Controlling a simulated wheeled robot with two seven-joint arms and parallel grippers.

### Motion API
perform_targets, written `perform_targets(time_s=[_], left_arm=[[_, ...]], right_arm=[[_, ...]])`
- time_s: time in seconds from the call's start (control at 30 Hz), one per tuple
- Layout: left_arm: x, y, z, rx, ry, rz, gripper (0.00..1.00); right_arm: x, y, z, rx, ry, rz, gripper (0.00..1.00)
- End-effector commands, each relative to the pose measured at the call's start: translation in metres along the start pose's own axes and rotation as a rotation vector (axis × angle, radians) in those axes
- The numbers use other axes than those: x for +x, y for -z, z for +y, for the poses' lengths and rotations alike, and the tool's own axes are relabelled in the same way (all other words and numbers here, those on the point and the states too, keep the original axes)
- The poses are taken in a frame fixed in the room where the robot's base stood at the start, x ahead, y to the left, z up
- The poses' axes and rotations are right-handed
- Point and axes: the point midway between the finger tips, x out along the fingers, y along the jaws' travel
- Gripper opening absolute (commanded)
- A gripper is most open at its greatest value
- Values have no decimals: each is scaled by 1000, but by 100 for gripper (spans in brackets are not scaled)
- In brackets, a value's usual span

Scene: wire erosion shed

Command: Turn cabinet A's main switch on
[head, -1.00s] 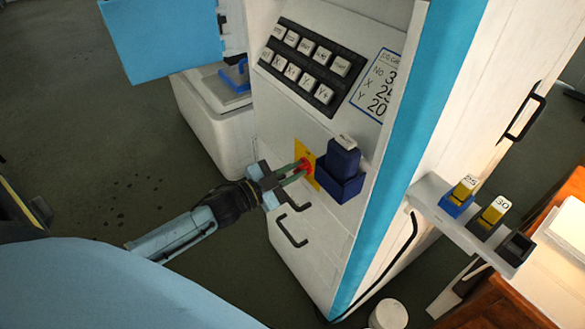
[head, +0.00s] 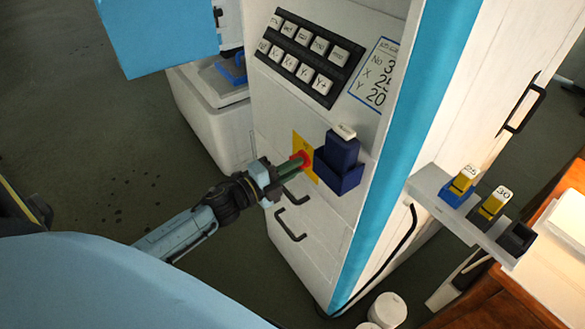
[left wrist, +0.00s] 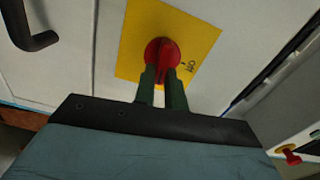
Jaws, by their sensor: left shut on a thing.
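The main switch is a red rotary knob (head: 302,158) on a yellow plate (head: 304,140) on the white front of the cabinet (head: 275,140). In the left wrist view the red knob (left wrist: 166,56) sits on the yellow plate (left wrist: 198,36), whose printed lettering is partly hidden. My left gripper (head: 292,167) reaches the knob from the left. Its green fingers (left wrist: 163,85) are shut on the knob's red grip, one on either side. The grip stands slightly tilted in the wrist view. My right gripper is not in view.
A dark blue holder (head: 340,165) juts out just right of the switch. A black keypad (head: 307,55) is above it, and a black handle (head: 290,225) below. A side shelf (head: 432,185) carries yellow-topped pieces. Open floor lies left.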

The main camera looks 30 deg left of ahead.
Motion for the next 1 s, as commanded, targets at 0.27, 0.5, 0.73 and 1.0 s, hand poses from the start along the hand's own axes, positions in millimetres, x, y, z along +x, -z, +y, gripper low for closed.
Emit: perform_targets(time_s=[0.27, 0.5, 0.73, 1.0], left_arm=[[0, 0, 2, 111, 0, 1, 0], [0, 0, 2, 145, -1, 1, 0], [0, 0, 2, 148, -1, 1, 0], [0, 0, 2, 147, -1, 1, 31]], right_arm=[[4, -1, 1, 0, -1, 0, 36], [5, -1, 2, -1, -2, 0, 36], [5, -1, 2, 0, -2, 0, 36], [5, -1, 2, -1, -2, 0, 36]])
